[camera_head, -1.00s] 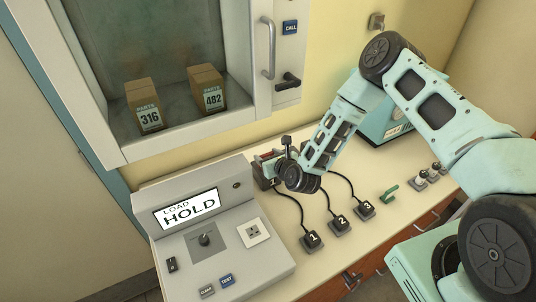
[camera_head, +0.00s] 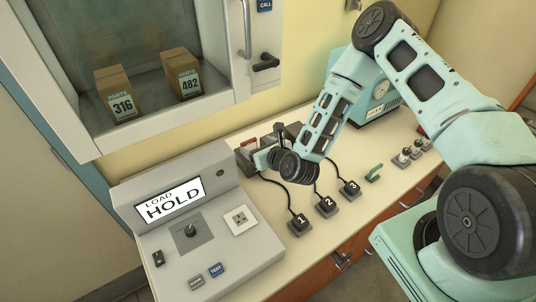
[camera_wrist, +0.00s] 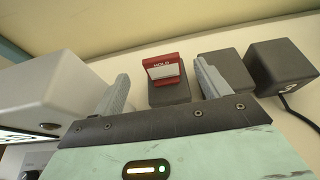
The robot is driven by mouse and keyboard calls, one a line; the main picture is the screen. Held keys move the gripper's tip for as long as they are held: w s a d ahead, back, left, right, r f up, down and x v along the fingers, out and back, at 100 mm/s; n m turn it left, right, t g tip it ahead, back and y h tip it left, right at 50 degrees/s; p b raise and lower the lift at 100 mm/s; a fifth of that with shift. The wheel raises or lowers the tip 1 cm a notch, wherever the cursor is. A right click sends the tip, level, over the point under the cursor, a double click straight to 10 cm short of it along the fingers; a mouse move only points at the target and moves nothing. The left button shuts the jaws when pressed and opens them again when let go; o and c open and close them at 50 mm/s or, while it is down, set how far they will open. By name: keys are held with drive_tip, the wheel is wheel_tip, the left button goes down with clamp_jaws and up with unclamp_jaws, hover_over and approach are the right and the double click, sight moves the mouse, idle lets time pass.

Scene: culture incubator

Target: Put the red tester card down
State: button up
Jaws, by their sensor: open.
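The red tester card (camera_wrist: 162,67), marked HOLD with a pale label, stands on or in the top of a dark block (camera_wrist: 170,93) in the wrist view. My gripper (camera_wrist: 160,72) is open, its two grey fingers apart to the left and right of the card with visible gaps. Nothing shows between the fingers in their grip. In the head view, the card shows as a small red patch (camera_head: 246,143) near the wall, just beyond my gripper (camera_head: 262,157), which partly hides the block.
More dark blocks (camera_wrist: 224,70) stand right of the card. A grey console (camera_head: 190,235) with a LOAD HOLD display is at left. A cabinet (camera_head: 150,100) holds two boxes.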

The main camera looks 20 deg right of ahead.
drive_tip(key=b+v, duration=0.2)
drive_tip(key=v, duration=0.4)
drive_tip(key=s+a+r+n+g+y, duration=0.1)
drive_tip(key=s+a+r+n+g, duration=0.35)
drive_tip(key=n, duration=0.65)
drive_tip(key=s+a+r+n+g+y, duration=0.2)
drive_tip(key=s+a+r+n+g, duration=0.3)
drive_tip(key=n, duration=0.7)
drive_tip(key=s+r+n+g+h, duration=0.2)
drive_tip(key=s+r+n, duration=0.3)
drive_tip(key=s+n, duration=0.4)
drive_tip(key=s+d+r+n+g+h, duration=0.1)
drive_tip(key=s+r+n+h, duration=0.2)
drive_tip(key=s+r+n, duration=0.3)
drive_tip(key=s+n, duration=0.3)
drive_tip(key=shift+s+d+n+g, duration=0.3)
drive_tip(key=shift+s+g, duration=0.05)
drive_tip(key=shift+s, duration=0.05)
wheel_tip(320, 180, down, 10)
drive_tip(key=b, duration=1)
